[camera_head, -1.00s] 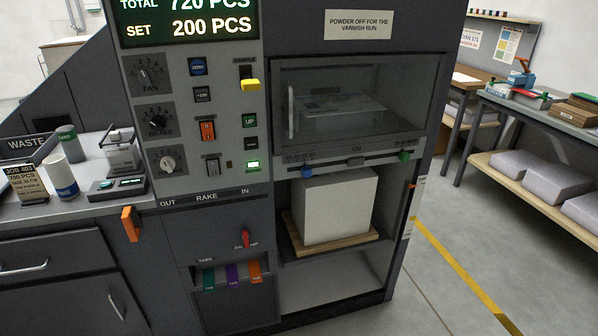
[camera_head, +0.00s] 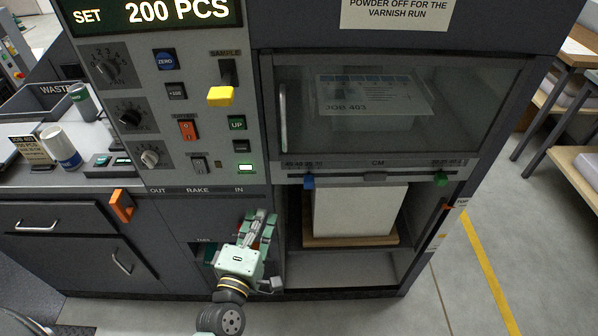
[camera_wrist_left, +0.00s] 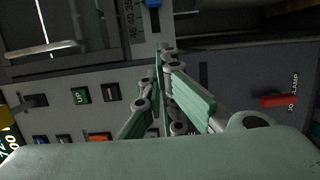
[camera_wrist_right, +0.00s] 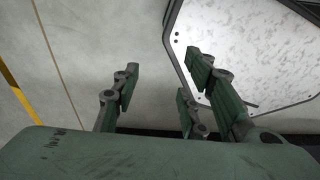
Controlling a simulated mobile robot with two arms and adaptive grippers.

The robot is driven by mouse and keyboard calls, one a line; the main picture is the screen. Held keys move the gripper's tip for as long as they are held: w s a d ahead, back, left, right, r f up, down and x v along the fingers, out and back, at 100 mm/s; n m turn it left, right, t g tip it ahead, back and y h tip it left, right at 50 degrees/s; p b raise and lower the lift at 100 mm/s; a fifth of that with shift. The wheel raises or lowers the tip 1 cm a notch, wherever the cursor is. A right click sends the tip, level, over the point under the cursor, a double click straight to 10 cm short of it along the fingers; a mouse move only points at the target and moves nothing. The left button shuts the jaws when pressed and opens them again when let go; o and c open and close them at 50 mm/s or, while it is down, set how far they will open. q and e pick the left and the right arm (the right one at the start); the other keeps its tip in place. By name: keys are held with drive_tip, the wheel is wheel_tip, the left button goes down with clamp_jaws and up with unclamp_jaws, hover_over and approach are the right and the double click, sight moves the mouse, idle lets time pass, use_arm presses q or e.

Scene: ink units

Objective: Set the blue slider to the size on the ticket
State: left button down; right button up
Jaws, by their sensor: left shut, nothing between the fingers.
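The blue slider (camera_head: 308,182) sits near the left end of the CM scale rail (camera_head: 375,177), under the glass window. It also shows at the top of the left wrist view (camera_wrist_left: 153,3). A green slider (camera_head: 441,179) sits near the right end. The job ticket (camera_head: 30,150) stands at the far left; its size line is too small to read surely now. My left gripper (camera_head: 262,214) is shut and empty, below and left of the blue slider, in front of the lower panel. My right gripper (camera_wrist_right: 160,80) shows only in its wrist view, fingers apart and empty, over the floor.
A control panel with a yellow sample lever (camera_head: 221,95) and several buttons rises above my left gripper. A window handle (camera_head: 283,118) stands above the blue slider. A white paper stack (camera_head: 358,212) fills the bay below the rail. An orange handle (camera_head: 121,205) juts out at left.

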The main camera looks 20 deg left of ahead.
sight(309, 182)
use_arm(q)
drive_tip(key=w, duration=0.3)
drive_tip(key=w+p, duration=0.1)
drive_tip(key=w, duration=0.2)
drive_tip(key=w+p, duration=0.1)
drive_tip(key=w, duration=0.1)
drive_tip(key=shift+w+a+r, duration=0.3)
drive_tip(key=shift+w+a, duration=0.05)
drive_tip(key=shift+w, duration=0.05)
drive_tip(key=d, duration=0.1)
drive_tip(key=w+d+p, duration=0.1)
drive_tip(key=shift+w+d+f, duration=0.1)
drive_tip(key=shift+w+d, duration=0.1)
drive_tip(key=shift+d, duration=0.2)
drive_tip(key=shift+d+p, duration=0.3)
drive_tip(key=shift+d, duration=0.2)
drive_tip(key=shift+w, duration=0.15)
use_arm(e)
drive_tip(key=r, duration=0.3)
drive_tip(key=shift+s+a+r, duration=0.25)
drive_tip(key=shift+a+r, duration=0.05)
drive_tip(key=shift+r, duration=0.1)
use_arm(q)
drive_tip(key=shift+f, duration=0.1)
use_arm(e)
drive_tip(key=shift+s, duration=0.1)
